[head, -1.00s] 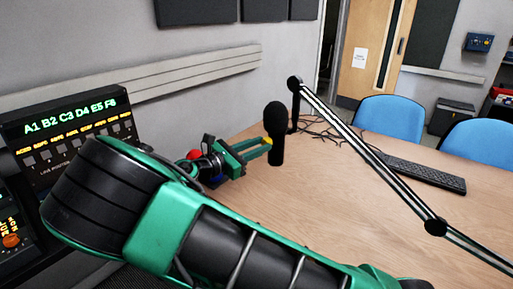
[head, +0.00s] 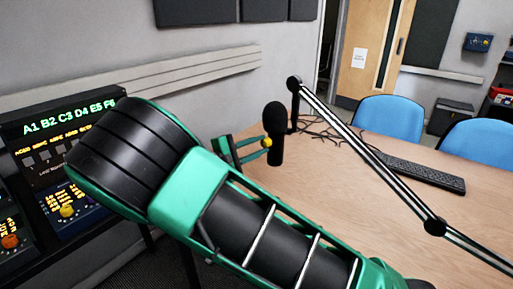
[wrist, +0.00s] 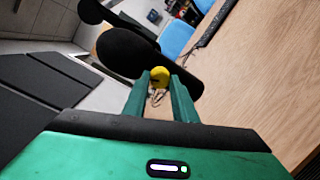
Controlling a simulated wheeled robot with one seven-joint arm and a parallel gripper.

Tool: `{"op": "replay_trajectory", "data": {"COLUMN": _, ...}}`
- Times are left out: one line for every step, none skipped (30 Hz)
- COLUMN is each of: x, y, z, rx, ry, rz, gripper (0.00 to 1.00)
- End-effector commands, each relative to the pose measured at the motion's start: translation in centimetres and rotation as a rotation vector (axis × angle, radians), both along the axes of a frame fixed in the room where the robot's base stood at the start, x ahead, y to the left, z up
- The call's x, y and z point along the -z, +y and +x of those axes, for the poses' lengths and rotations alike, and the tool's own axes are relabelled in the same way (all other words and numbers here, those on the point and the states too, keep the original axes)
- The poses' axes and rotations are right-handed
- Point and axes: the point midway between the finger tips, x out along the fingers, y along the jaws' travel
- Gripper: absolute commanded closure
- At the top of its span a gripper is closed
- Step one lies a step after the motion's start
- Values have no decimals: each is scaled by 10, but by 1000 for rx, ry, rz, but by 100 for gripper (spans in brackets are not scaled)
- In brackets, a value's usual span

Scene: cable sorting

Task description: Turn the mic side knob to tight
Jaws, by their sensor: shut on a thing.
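The black microphone (head: 275,125) hangs upright from the end of a boom arm (head: 365,155) in the head view. It shows as a large dark shape (wrist: 140,55) in the wrist view. A small yellow side knob (wrist: 158,76) sits on the microphone's near side, and it also shows in the head view (head: 267,142). My gripper (wrist: 159,82) is shut on the yellow knob, with a green finger on either side of it. In the head view my gripper (head: 262,145) comes from the left, and my arm hides its wrist. No tightness mark is readable.
A wooden table (head: 340,200) lies below, with a keyboard (head: 420,173) and tangled black cables (head: 320,128) on it. Blue chairs (head: 390,117) stand behind the table. A rack panel with green lettering (head: 70,125) stands at the left. The table's front middle is clear.

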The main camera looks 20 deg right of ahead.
Motion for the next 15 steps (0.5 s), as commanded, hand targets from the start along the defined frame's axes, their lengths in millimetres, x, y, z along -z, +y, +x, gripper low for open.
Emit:
{"op": "replay_trajectory", "data": {"x": 1, "y": 1, "z": 0, "rx": -1, "ry": -35, "rz": 20, "gripper": 97}}
{"op": "replay_trajectory", "data": {"x": 1, "y": 1, "z": 0, "rx": -1, "ry": -59, "rz": 32, "gripper": 97}}
{"op": "replay_trajectory", "data": {"x": 1, "y": 1, "z": 0, "rx": -2, "ry": -91, "rz": 48, "gripper": 97}}
{"op": "replay_trajectory", "data": {"x": 1, "y": 1, "z": 0, "rx": -2, "ry": -115, "rz": 60, "gripper": 97}}
{"op": "replay_trajectory", "data": {"x": 1, "y": 1, "z": 0, "rx": -2, "ry": -137, "rz": 71, "gripper": 97}}
{"op": "replay_trajectory", "data": {"x": 1, "y": 1, "z": 0, "rx": -1, "ry": -167, "rz": 85, "gripper": 97}}
{"op": "replay_trajectory", "data": {"x": 2, "y": 1, "z": 0, "rx": -2, "ry": -187, "rz": 97, "gripper": 97}}
{"op": "replay_trajectory", "data": {"x": 2, "y": 1, "z": 0, "rx": -1, "ry": -207, "rz": 106, "gripper": 97}}
{"op": "replay_trajectory", "data": {"x": 2, "y": 1, "z": -1, "rx": -1, "ry": -232, "rz": 118, "gripper": 97}}
{"op": "replay_trajectory", "data": {"x": 2, "y": 1, "z": -1, "rx": -1, "ry": -250, "rz": 127, "gripper": 97}}
{"op": "replay_trajectory", "data": {"x": 2, "y": 0, "z": -1, "rx": 0, "ry": -267, "rz": 135, "gripper": 98}}
{"op": "replay_trajectory", "data": {"x": 2, "y": 0, "z": -1, "rx": 0, "ry": -289, "rz": 146, "gripper": 98}}
{"op": "replay_trajectory", "data": {"x": 2, "y": 0, "z": -1, "rx": 0, "ry": -303, "rz": 153, "gripper": 98}}
{"op": "replay_trajectory", "data": {"x": 2, "y": 0, "z": -1, "rx": 1, "ry": -318, "rz": 160, "gripper": 98}}
{"op": "replay_trajectory", "data": {"x": 2, "y": 0, "z": -1, "rx": 1, "ry": -334, "rz": 168, "gripper": 98}}
